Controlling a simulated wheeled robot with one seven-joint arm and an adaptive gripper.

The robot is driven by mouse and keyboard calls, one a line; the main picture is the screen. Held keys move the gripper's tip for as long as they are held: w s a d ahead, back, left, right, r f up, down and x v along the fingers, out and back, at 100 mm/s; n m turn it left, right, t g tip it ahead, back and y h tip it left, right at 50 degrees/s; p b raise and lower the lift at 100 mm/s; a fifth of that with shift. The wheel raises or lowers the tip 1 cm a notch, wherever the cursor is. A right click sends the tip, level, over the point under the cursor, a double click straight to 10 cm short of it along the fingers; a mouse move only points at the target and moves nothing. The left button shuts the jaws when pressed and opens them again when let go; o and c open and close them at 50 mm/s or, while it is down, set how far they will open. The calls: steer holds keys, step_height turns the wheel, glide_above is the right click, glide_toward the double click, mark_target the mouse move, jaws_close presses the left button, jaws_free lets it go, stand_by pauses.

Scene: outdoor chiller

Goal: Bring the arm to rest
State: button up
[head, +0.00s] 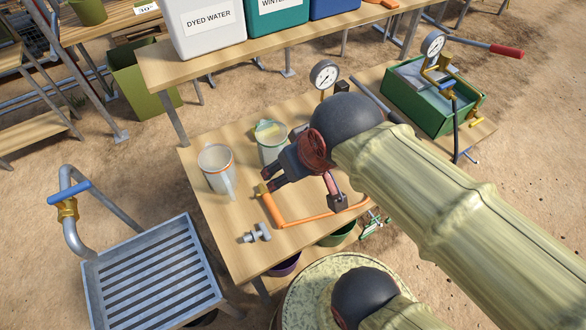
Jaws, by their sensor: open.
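My gripper (302,186) is open above the wooden table (222,240), with its fingers spread and nothing seen between them. One finger points down-left toward the mugs' side and the other hangs at the right, over the orange bent piece (312,217). I cannot tell the exact height or whether a finger touches anything. My arm reaches in from the lower right in a pale green sleeve and hides part of the table's right side. A white mug (216,168) stands left of the gripper, and a green-rimmed mug (270,143) stands just behind it.
A grey pipe fitting (257,234) lies near the front edge. A pressure gauge (325,76) stands behind the gripper. A green box with a gauge and a red-handled lever (425,107) stands at the right. A slatted metal tray (150,272) is at the lower left. Coolers line the back bench (160,62).

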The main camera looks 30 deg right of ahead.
steer(key=shift+s, duration=0.3)
steer(key=shift+f+b, duration=0.75)
steer(key=shift+b, duration=0.1)
